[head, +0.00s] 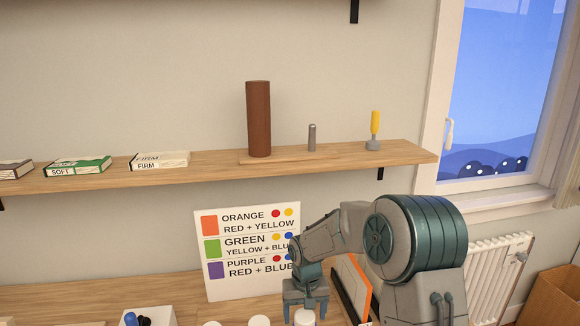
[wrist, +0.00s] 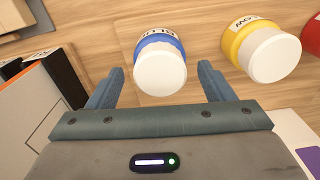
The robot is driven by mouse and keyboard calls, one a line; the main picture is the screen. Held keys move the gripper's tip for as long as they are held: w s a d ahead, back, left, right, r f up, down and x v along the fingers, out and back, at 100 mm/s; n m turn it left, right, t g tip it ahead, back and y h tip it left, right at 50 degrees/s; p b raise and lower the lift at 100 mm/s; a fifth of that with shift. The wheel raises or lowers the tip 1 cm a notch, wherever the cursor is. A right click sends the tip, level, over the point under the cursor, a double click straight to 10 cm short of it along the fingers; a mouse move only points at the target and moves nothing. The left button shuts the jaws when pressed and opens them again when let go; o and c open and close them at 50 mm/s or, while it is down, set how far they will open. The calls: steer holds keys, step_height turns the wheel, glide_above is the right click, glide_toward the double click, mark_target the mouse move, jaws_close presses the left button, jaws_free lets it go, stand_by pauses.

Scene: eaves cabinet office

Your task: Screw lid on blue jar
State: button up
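The blue jar (wrist: 147,34) shows in the wrist view with a blue band and a white label. A white lid (wrist: 160,75) covers its top; I cannot tell whether it is screwed tight. My gripper (head: 305,312) is open, its two fingers on either side of the lid in the wrist view, with gaps to both and nothing held. In the head view a white lid top shows between the fingers at the bottom edge; the jar body below is out of frame.
A yellow jar (wrist: 232,43) with a white lid and a red jar (wrist: 312,34) stand to the right in the wrist view. An orange-and-white binder (head: 352,285) is near my arm. A shelf (head: 215,168) runs above.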

mark_target(305, 316)
steer(key=shift+r, duration=0.1)
step_height(305, 316, up, 14)
steer(key=s+d+t, duration=0.1)
steer(key=s+d, duration=0.2)
steer(key=s, duration=0.5)
steer(key=s+d+m+t, duration=0.1)
steer(key=s+d, duration=0.3)
steer(key=s, duration=0.5)
steer(key=s+d+t, duration=0.1)
steer(key=s+d, duration=0.3)
steer(key=s, duration=0.4)
steer(key=shift+s+r+b, duration=0.35)
steer(key=shift+r, duration=0.05)
